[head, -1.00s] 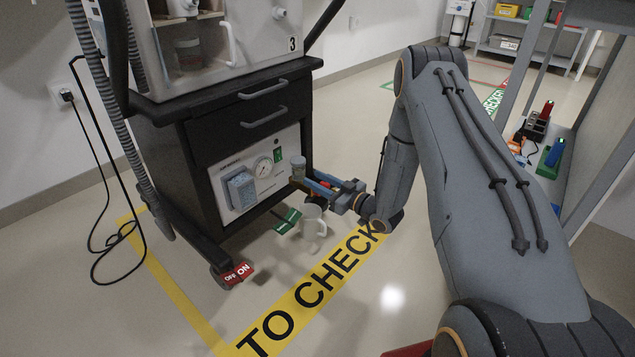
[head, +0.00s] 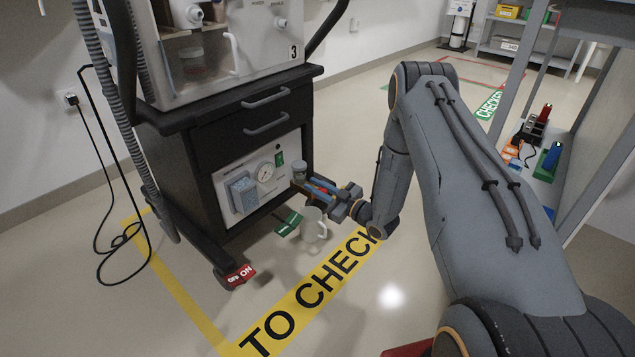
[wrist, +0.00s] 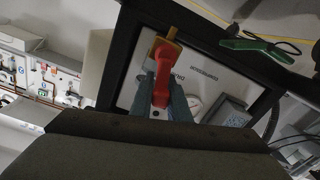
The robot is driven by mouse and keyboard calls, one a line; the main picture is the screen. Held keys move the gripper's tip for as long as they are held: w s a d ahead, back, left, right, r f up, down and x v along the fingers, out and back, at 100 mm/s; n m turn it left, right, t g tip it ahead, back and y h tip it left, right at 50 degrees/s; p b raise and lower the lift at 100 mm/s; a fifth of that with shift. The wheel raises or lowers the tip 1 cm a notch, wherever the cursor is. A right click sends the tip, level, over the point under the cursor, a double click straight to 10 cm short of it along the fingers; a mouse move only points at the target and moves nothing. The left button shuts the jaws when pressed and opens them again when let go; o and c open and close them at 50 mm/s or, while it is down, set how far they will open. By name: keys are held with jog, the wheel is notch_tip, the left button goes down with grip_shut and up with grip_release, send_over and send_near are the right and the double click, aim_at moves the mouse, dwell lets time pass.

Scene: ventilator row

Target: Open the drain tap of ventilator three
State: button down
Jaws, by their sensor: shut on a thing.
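Ventilator three (head: 262,70), marked 3, stands on a dark cart with two drawers. A pale panel (head: 232,205) with a round gauge is on the cart's lower front. The drain tap shows in the wrist view as a brass body (wrist: 166,45) with a red lever (wrist: 161,88). My gripper (wrist: 163,98) is shut on the red lever, with a finger on each side. In the head view my gripper (head: 322,190) is at the right edge of the panel, where its fingers largely hide the tap.
A white mug (head: 312,226) stands below my gripper, beside a green tag (head: 288,222). A red ON/OFF tag (head: 241,274) is near a front caster. Yellow TO CHECK tape (head: 300,305) crosses the floor. A shelf rack stands at the right. A black cable (head: 98,150) hangs at the left.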

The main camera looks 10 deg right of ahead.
jog(key=shift+s+a+f+n+p, duration=0.5)
jog(key=shift+n+p, duration=0.85)
jog(key=shift+n, duration=0.75)
jog(key=shift+s+a+f+n+p, duration=0.15)
jog(key=shift+a+f+n+p, duration=0.35)
jog(key=shift+n+p, duration=1.25)
jog(key=shift+s+a+f+n+p, duration=0.35)
jog(key=shift+f+n+p, duration=0.5)
jog(key=shift+n, duration=1.6)
jog(key=c, duration=1.7)
grip_release()
jog(key=shift+s+d, duration=0.1)
jog(key=shift+d, duration=0.05)
